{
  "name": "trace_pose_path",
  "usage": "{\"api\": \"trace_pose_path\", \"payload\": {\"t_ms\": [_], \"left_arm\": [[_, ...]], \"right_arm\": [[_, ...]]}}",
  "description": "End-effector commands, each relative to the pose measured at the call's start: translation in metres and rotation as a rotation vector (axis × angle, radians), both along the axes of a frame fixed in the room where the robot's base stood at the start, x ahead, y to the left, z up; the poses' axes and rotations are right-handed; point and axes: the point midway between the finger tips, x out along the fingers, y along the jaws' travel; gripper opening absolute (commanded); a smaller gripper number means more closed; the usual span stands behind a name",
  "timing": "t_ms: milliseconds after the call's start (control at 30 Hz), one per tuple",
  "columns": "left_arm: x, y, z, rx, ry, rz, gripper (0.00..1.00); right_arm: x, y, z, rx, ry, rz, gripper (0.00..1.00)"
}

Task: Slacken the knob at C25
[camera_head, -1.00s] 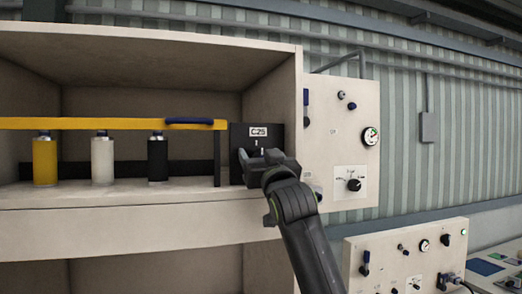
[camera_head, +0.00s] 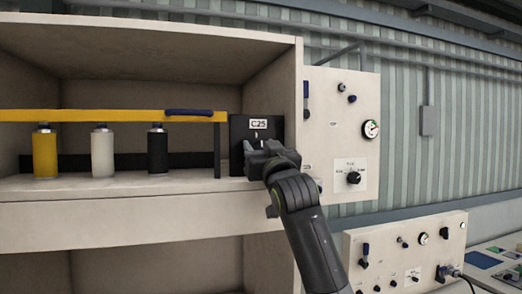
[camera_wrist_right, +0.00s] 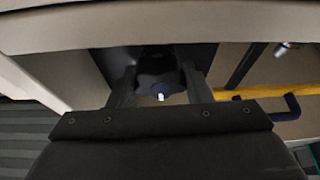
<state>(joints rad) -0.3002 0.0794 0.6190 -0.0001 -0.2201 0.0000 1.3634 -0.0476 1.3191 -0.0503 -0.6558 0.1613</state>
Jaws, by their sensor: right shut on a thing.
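The C25 label (camera_head: 258,124) sits at the top of a dark box (camera_head: 239,130) at the right end of the shelf. The knob (camera_wrist_right: 157,68) shows in the right wrist view as a dark lobed handle with a small white mark, against the dark plate. My right gripper (camera_head: 256,152) is at the front of the box and hides the knob in the head view. In the right wrist view its two fingers stand on either side of the knob, shut on it. My left gripper is not in view.
A yellow bar (camera_head: 80,116) with a blue handle (camera_head: 190,112) runs left of the box. Yellow (camera_head: 45,155), white (camera_head: 103,155) and black (camera_head: 157,153) cans stand beneath it. A panel with gauge and dial (camera_head: 338,130) is right of the shelf.

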Motion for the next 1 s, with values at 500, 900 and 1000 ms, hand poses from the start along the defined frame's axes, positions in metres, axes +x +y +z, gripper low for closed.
{"api": "trace_pose_path", "payload": {"t_ms": [500, 900, 1000], "left_arm": [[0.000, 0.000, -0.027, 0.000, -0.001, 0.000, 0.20], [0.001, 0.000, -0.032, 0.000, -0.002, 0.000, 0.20], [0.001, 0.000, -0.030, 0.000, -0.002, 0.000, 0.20]], "right_arm": [[-0.001, 0.001, -0.002, -0.392, -0.128, -0.001, 0.22], [-0.002, 0.004, 0.000, -0.754, -0.247, 0.000, 0.22], [-0.002, 0.004, 0.000, -0.844, -0.276, -0.001, 0.22]]}}
